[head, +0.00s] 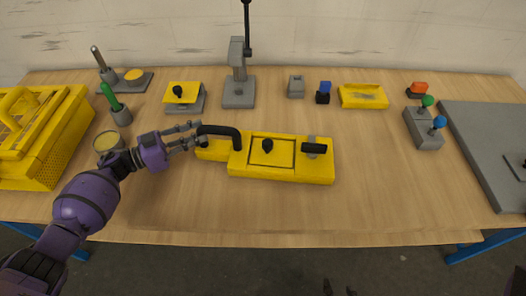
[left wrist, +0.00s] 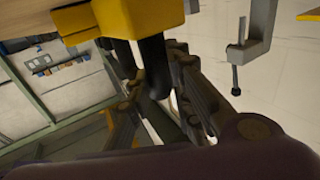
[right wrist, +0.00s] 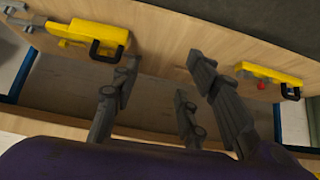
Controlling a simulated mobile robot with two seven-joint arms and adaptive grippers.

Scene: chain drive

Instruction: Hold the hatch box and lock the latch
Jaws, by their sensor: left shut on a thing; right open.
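The yellow hatch box (head: 240,167) lies on the table in the middle of the head view. It has a hatch with a black knob (head: 267,146) and a black latch handle (head: 314,148) on a grey mount at its right. A black grip handle (head: 222,131) arches over its left end. My left gripper (head: 197,135) is shut on this handle, which also shows between the fingers in the left wrist view (left wrist: 154,68). My right gripper (right wrist: 160,95) is open and empty, away from the box; only dark tips show at the head view's bottom edge.
A yellow crate (head: 45,140) stands at the far left, with a green-handled tool (head: 110,97) beside it. A grey clamp stand (head: 239,85), small blocks and a yellow tray (head: 363,96) are behind the box. A lever unit (head: 424,130) stands right. The front table strip is clear.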

